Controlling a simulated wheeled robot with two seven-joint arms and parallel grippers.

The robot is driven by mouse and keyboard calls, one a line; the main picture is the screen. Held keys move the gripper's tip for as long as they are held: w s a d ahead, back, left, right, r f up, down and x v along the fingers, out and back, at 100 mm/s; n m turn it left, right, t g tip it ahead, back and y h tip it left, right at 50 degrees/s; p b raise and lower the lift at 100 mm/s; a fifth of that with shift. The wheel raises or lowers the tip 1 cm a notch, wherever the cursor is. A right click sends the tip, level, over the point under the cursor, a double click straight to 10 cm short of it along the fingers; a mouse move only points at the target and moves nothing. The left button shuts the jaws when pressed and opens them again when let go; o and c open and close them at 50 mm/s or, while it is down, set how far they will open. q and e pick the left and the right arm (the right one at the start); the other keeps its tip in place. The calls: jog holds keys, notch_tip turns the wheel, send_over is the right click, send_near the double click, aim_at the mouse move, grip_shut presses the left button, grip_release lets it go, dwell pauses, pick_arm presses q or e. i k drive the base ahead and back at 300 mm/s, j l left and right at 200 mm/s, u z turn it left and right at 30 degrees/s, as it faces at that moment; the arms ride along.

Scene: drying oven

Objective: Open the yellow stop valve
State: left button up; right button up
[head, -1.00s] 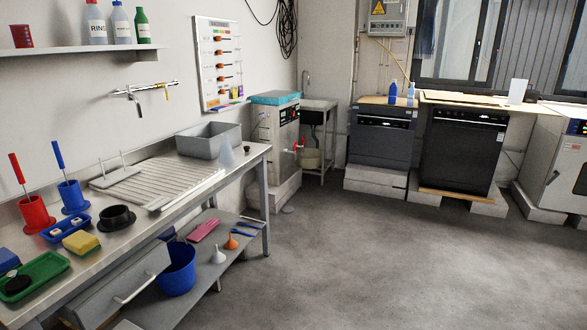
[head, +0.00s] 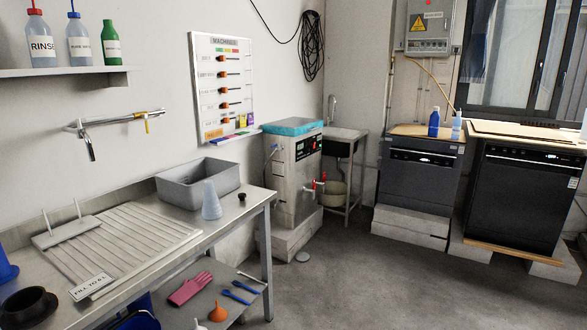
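A small yellow valve handle (head: 147,120) sits on a metal pipe fixed to the wall at the upper left of the head view. The metal wall tap (head: 88,138) is on the left part of the same pipe, with its spout hanging down. The pipe runs above the steel worktop with the ribbed drainer (head: 135,245). The yellow handle appears to hang down from the pipe, but it is too small to tell its exact angle. Neither of my grippers is in view.
A grey basin (head: 197,187) and a clear conical vessel (head: 211,201) stand on the worktop. A shelf (head: 60,72) with bottles is above the pipe. A tall unit with red-handled taps (head: 318,185) stands beyond the table.

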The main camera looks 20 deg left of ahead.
aim_at(145, 116)
jog(key=i+j+u, duration=0.15)
jog(key=i+u, duration=0.7)
jog(key=i, duration=0.2)
jog(key=i+l+u, duration=0.25)
jog(key=i+u, duration=0.65)
jog(key=i, duration=0.2)
jog(key=i+l+u, duration=0.15)
jog(key=i+u, duration=0.35)
jog(key=i, duration=0.2)
jog(key=k+l+u, duration=0.1)
jog(key=u, duration=0.2)
jog(key=k+l+u, duration=0.1)
jog(key=l+u, duration=0.25)
jog(key=j, duration=0.1)
